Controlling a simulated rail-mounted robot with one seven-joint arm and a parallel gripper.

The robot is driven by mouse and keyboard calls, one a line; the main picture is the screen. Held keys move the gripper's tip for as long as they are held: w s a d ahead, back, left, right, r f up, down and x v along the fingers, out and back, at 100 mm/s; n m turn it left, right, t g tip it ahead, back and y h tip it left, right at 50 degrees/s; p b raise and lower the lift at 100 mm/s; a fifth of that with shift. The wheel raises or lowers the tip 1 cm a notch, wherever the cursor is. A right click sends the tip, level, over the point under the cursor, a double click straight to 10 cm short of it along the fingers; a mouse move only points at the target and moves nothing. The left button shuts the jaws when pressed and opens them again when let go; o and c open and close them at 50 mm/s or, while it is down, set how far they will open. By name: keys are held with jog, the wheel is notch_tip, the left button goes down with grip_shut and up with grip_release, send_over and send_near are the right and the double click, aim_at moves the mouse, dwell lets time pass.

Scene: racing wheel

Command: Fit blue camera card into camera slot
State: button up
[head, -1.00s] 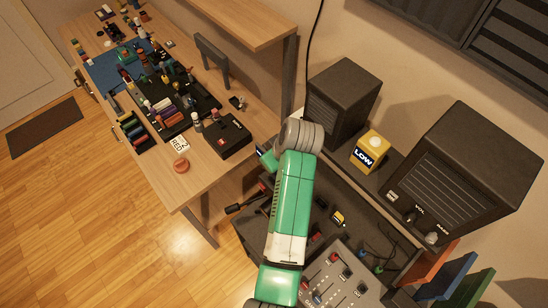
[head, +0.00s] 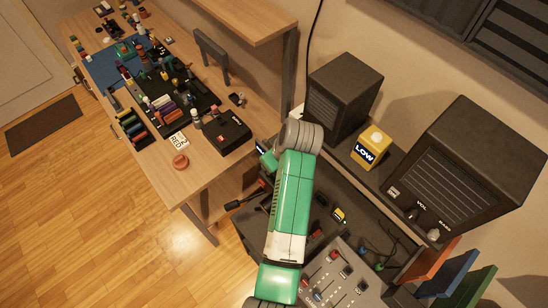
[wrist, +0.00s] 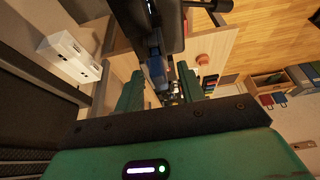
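My gripper (wrist: 160,72) has its two green fingers visibly apart in the wrist view. A narrow blue piece (wrist: 157,70), which may be the blue camera card, shows between them under a dark body (wrist: 150,22). I cannot tell whether the fingers touch it. In the head view my gripper (head: 265,156) is mostly hidden behind my wrist, beside the workbench's right edge; a small dark piece with a light stripe (head: 262,147) shows there. A black box with a red label (head: 230,135), possibly the camera, sits on the bench just left of it. No camera slot is distinguishable.
The workbench (head: 205,172) holds a round orange item (head: 180,161), a white label card (head: 177,141) and many small parts. A dark speaker (head: 345,95), a yellow LOW box (head: 370,148) and an amplifier (head: 470,165) stand right. A slider panel (head: 335,285) lies below.

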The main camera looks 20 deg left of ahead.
jog(key=v, duration=0.8)
jog(key=shift+b, duration=0.35)
jog(key=shift+a, duration=0.1)
jog(key=w+d+r+m+t+p, duration=0.1)
jog(key=w+d+r+m+t, duration=0.15)
jog(key=r+t, duration=0.7)
jog(key=w+d+r+m+t+p, duration=0.1)
jog(key=d+r+m+t+p, duration=0.2)
jog(key=r, duration=1.4)
jog(key=s+d+r+m+t+h, duration=0.1)
jog(key=s+d+r+m+t, duration=0.1)
jog(key=s+r, duration=0.3)
jog(key=s+d+r+m+t+h, duration=0.1)
jog(key=s+d+r+m+t, duration=0.2)
jog(key=r, duration=0.8)
jog(key=s+d+r+m+t+h, duration=0.1)
jog(key=s+d+r+m+t, duration=0.1)
jog(key=s+r+t, duration=0.3)
jog(key=s+d+r, duration=0.1)
jog(key=s+r, duration=0.3)
jog(key=shift+s+d+h, duration=0.15)
jog(key=shift+d+h, duration=0.1)
jog(key=shift+h, duration=0.15)
